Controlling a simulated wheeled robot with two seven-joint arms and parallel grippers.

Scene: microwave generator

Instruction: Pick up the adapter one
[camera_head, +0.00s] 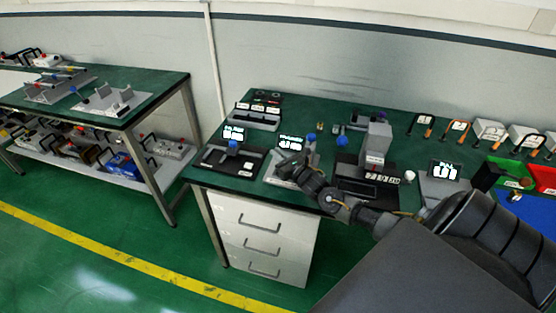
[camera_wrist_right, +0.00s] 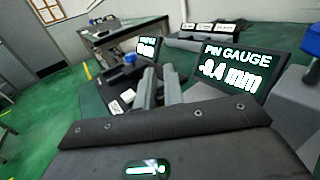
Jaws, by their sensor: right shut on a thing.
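My right gripper (camera_head: 292,162) reaches in from the right, low over the pin gauge station on the near side of the green workbench. In the right wrist view its two grey fingers (camera_wrist_right: 160,90) are close together. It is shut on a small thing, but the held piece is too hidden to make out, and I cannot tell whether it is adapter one. The pin gauge display (camera_wrist_right: 232,70) is lit just right of the fingers; it also shows in the head view (camera_head: 291,143). My left gripper is not in view.
A gauge station with a blue knob (camera_head: 233,145) stands to the left. A grey press-like device (camera_head: 376,145) stands to the right. Red, green and blue bins (camera_head: 540,176) are at the far right. Another green table (camera_head: 150,84) stands at the left, with open floor between.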

